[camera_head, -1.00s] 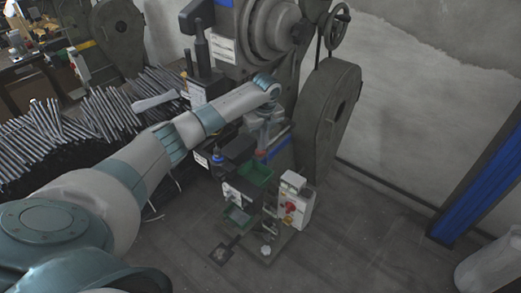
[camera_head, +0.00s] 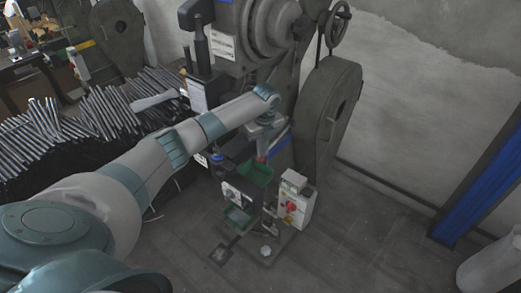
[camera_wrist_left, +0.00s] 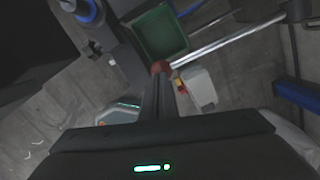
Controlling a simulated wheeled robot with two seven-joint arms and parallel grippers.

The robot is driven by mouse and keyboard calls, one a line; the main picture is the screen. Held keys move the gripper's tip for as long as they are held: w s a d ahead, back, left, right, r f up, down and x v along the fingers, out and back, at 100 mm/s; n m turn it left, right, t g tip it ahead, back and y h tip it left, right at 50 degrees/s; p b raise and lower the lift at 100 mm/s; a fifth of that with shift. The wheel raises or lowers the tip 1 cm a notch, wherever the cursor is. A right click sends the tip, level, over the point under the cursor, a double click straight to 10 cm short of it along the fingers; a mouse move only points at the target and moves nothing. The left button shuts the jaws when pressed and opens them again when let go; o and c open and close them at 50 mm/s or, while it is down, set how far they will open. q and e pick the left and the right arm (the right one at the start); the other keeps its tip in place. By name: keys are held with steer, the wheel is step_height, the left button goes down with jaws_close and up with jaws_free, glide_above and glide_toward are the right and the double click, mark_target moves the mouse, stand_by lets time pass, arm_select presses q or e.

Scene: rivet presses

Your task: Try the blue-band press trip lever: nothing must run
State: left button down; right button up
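The blue-band press (camera_head: 225,48) stands at the top middle of the head view, with a blue stripe low on its body. A lever with a red-brown knob (camera_wrist_left: 160,67) and a bright metal rod (camera_wrist_left: 225,38) shows in the left wrist view. The red knob also shows small in the head view (camera_head: 261,158). My left gripper (camera_wrist_left: 158,76) has its dark fingers close together, with the tips at the knob. I cannot tell whether they grip it or only touch it. In the head view my left wrist covers part of the lever. My right gripper is not in view.
A green tray (camera_head: 256,172) sits below the lever, with a smaller green bin (camera_head: 238,216) lower down. A control box (camera_head: 296,200) with a red switch stands to the right. Many metal rods (camera_head: 100,108) lie at left.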

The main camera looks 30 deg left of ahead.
arm_select(q)
steer(key=shift+s+f, duration=0.1)
stand_by(0.3)
steer(key=d+p, duration=0.1)
steer(key=s+d+r, duration=0.1)
steer(key=shift+s+d+p, duration=0.1)
steer(key=shift+d+p, duration=0.25)
steer(key=shift+d, duration=0.05)
steer(key=shift+r, duration=0.1)
step_height(320, 180, up, 17)
steer(key=d+b, duration=0.1)
steer(key=b, duration=0.4)
steer(key=shift+s+d+b, duration=0.25)
steer(key=shift+s+b, duration=0.1)
